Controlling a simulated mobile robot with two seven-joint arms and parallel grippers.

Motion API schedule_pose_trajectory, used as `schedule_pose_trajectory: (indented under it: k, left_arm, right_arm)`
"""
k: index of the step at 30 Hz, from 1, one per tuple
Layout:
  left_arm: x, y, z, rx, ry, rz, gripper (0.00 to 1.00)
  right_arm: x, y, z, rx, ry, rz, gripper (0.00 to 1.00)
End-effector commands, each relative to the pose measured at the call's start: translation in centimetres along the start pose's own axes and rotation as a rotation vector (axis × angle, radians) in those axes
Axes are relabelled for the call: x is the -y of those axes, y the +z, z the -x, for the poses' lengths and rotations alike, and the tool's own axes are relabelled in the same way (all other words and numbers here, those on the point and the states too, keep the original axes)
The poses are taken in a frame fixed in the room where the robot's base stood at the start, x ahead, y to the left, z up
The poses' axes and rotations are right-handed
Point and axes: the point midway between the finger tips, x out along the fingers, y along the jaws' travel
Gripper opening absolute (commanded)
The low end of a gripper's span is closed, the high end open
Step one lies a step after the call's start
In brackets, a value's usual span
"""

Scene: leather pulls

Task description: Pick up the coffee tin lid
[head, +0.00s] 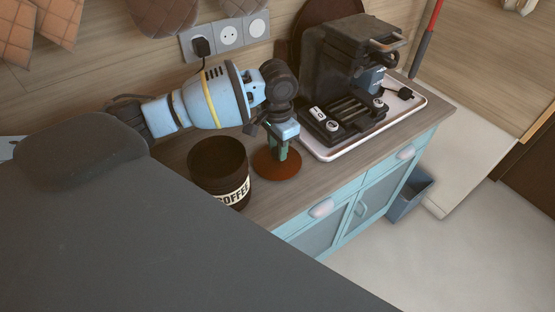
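The coffee tin lid (268,172) is a round reddish-brown disc. It lies on the counter just right of the dark, open coffee tin (221,180), which has a cream COFFEE label. My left gripper (280,155) points down over the lid, its fingers at or just above the middle of it. The fingers hide the lid's centre, so I cannot tell whether they touch it or grip anything. My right gripper is out of view.
A black coffee machine (340,70) stands on a white tray (325,153) close to the right of the gripper. A wall socket strip with a black plug (201,46) is behind my arm. The wooden counter (270,208) is bare along its front edge.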

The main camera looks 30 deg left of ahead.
Motion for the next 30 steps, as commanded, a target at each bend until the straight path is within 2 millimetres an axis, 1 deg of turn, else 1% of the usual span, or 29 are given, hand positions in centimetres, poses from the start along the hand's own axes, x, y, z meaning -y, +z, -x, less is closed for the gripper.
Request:
schedule_pose_trajectory:
  k: [1, 5, 6, 12, 15, 17, 20, 24, 30]
  left_arm:
    - [0.0, 0.0, 0.0, 0.0, 0.0, 0.0, 0.19]
    - [0.0, 0.0, 0.0, 0.0, 0.0, 0.0, 0.02]
    - [0.0, 0.0, 0.0, 0.0, 0.0, 0.0, 0.0]
    - [0.0, 0.0, 0.1, -0.001, 0.0, 0.0, 0.0]
    - [0.0, -0.1, 0.5, -0.002, 0.0, 0.0, 0.0]
    - [0.0, -0.1, 1.2, -0.003, 0.0, 0.0, 0.0]
    - [0.0, -0.1, 2.8, -0.005, -0.001, 0.0, 0.0]
    - [0.0, -0.1, 5.6, -0.007, -0.001, -0.001, 0.0]
    - [0.0, -0.1, 8.7, -0.004, -0.001, 0.0, 0.0]
  right_arm:
    - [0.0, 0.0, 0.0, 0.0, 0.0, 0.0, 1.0]
    - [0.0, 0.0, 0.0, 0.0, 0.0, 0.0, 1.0]
    - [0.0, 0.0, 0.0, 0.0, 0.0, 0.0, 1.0]
    - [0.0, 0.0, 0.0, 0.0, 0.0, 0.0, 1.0]
    - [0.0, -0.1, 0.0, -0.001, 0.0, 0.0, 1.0]
    - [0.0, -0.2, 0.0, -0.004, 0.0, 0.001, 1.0]
    - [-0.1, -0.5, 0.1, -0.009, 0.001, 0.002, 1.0]
    - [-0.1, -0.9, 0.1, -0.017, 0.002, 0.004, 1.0]
    - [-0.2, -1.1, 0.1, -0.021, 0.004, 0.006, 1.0]
